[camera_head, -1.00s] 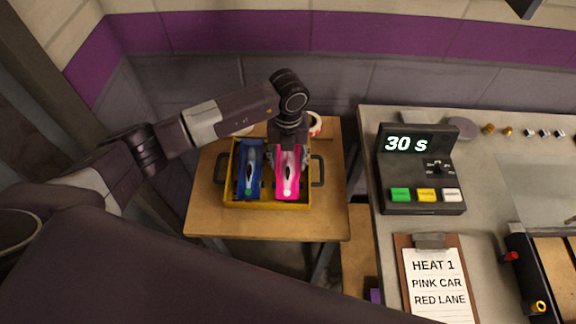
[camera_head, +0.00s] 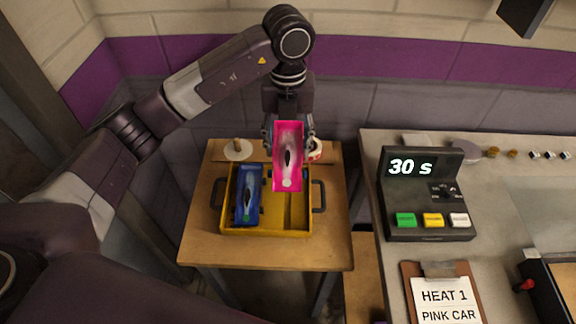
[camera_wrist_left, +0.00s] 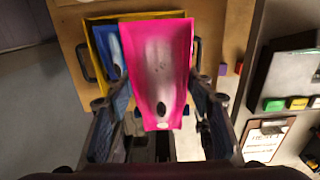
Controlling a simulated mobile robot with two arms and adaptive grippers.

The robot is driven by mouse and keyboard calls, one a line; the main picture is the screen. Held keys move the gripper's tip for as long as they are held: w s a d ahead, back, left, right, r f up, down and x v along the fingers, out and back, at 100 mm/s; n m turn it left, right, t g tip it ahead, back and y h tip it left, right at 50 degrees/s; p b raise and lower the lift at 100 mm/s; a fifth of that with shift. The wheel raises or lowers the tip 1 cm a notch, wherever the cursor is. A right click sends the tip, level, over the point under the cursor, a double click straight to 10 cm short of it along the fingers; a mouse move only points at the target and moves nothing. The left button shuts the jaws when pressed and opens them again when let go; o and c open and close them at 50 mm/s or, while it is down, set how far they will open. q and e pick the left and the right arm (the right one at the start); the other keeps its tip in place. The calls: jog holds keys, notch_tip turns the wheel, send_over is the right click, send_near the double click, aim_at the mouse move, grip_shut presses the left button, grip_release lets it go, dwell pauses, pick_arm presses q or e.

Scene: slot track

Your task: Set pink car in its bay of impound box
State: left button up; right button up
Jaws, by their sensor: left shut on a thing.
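My left gripper (camera_head: 290,130) is shut on the pink car (camera_head: 288,160), with one finger on each side of it. It holds the car up, over the rear of the right bay of the yellow impound box (camera_head: 265,233). The front part of that bay shows bare and empty. The blue car (camera_head: 247,195) lies in the left bay. In the left wrist view the pink car (camera_wrist_left: 155,60) is between the fingers (camera_wrist_left: 158,85) and hides much of the box (camera_wrist_left: 92,50). My right gripper is not in view.
The box stands on a wooden table (camera_head: 215,247) with handles at its sides. A white disc (camera_head: 237,150) and a tape roll (camera_head: 315,150) lie behind it. At right, a counter (camera_head: 380,165) bears a timer (camera_head: 428,195) reading 30 s and a clipboard (camera_head: 440,270).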

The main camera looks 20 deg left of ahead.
aim_at(275, 163)
pick_arm(q)
jog(key=shift+r, duration=1.95)
